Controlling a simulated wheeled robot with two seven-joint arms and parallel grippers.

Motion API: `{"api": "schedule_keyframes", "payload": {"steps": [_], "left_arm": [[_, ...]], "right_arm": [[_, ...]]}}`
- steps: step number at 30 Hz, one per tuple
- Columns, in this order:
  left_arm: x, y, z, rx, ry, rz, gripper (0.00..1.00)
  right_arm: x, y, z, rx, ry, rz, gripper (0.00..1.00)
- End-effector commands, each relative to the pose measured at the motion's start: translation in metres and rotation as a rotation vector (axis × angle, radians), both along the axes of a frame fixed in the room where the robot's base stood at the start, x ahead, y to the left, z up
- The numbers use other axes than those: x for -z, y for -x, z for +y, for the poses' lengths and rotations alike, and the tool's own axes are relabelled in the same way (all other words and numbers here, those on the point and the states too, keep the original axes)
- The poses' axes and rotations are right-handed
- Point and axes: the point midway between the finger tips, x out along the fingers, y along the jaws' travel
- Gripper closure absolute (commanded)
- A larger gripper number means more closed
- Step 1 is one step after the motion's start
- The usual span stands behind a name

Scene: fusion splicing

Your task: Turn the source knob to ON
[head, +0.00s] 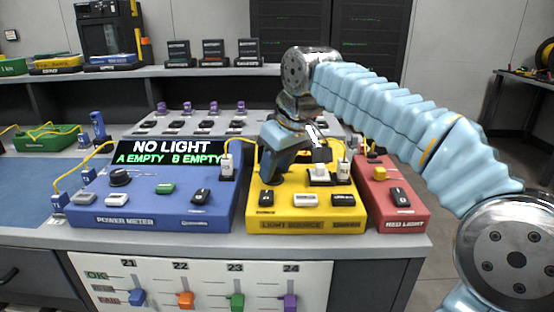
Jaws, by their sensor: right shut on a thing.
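The yellow light source box (300,226) stands on the bench in the head view, between the blue power meter and the red light box. My right gripper (271,176) reaches down from above onto the left part of its top. The gripper is shut on the source knob, which it hides, so the knob's ON or OFF position cannot be read. My left gripper is not in view.
The blue power meter (150,217) has a display (165,152) reading "NO LIGHT, A EMPTY, B EMPTY". The red light box (397,221) is close on the right. Yellow fibre leads and connectors stand around the boxes. A slider panel (205,271) is on the front below.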

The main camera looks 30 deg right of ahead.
Motion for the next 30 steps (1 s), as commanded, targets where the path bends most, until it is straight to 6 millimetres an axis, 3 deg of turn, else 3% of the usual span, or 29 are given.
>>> {"api": "schedule_keyframes", "payload": {"steps": [18, 30], "left_arm": [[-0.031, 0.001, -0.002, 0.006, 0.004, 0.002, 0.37], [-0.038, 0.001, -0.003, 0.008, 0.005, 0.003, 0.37]], "right_arm": [[-0.002, -0.001, 0.006, 0.546, 0.002, 0.001, 0.93], [-0.001, -0.001, 0.007, 0.737, -0.001, 0.000, 0.93]]}}
